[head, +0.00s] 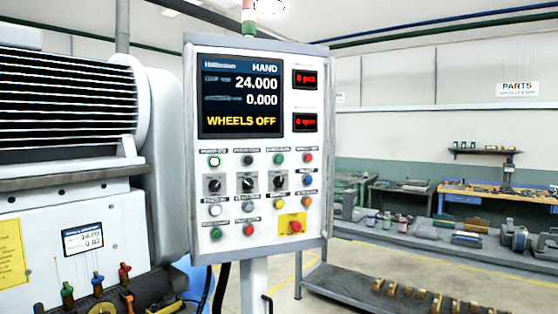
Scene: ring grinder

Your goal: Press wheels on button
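A control panel (262,185) on a grey post stands in the middle of the head view, facing me. Its screen (240,97) reads HAND, 24.000, 0.000 and WHEELS OFF in yellow. Below the screen are rows of round buttons and black rotary knobs. The top row has a lit green-white button (214,160), a dark button, a green button (279,158) and a red button (308,157). Lower down are white, blue, orange, green and red buttons. The labels are too small to read, so I cannot tell which is wheels on. Neither gripper is in view.
A large grey-white grinder (75,150) stands close on the panel's left. A red emergency stop (295,226) sits on a yellow plate at the panel's lower right. A low grey cart (345,285) with brass rings is at lower right. Workbenches (480,195) line the back wall.

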